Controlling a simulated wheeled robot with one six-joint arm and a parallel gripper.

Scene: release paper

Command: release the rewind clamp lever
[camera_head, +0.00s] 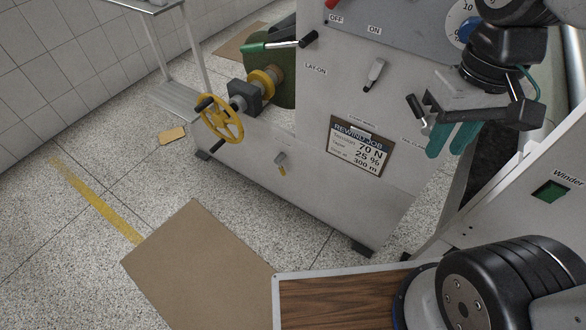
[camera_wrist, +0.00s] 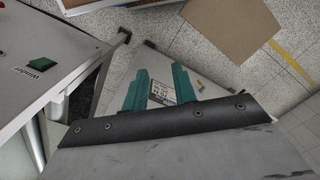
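No lever's label legibly says rewind clamp, so I cannot tell which lever is meant. A black-gripped lever (camera_head: 416,107) sits at the right of the machine's grey front panel, just left of my gripper (camera_head: 453,140). A small silver lever with a yellow tip (camera_head: 281,164) is low on the front. A pale lever with a dark end (camera_head: 375,72) is higher up.
A yellow handwheel (camera_head: 221,120) sticks out at the machine's left. A rewind job card (camera_head: 358,147) is on the front panel. The Winder cabinet (camera_head: 530,210) stands at right. Brown sheet (camera_head: 195,265) lies on the floor; a wood-topped surface (camera_head: 335,302) is in front.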

